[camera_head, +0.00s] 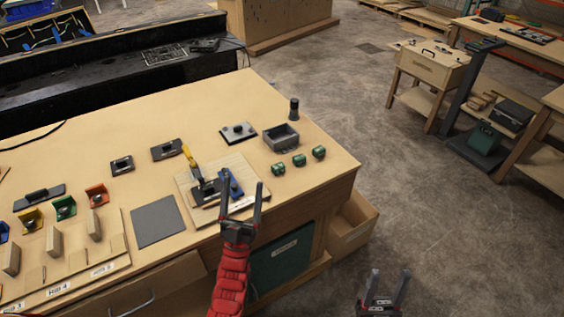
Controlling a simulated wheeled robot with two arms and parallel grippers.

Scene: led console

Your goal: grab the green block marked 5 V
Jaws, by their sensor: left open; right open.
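Three small green blocks sit in a slanting row near the right end of the wooden table: a left one (279,168), a middle one (299,159) and a right one (319,152). Their markings are too small to read, so I cannot tell which is marked 5 V. My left gripper (242,184) is open and empty, over the table's front edge, left of and nearer than the blocks. My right gripper (390,273) is open and empty, low at the bottom right, away from the table.
A grey open box (281,137) stands just behind the blocks, with a dark cylinder (294,109) behind it. A board with a yellow-handled clamp (190,157) and a blue part (231,185) lies by my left gripper. Coloured holders stand at the left.

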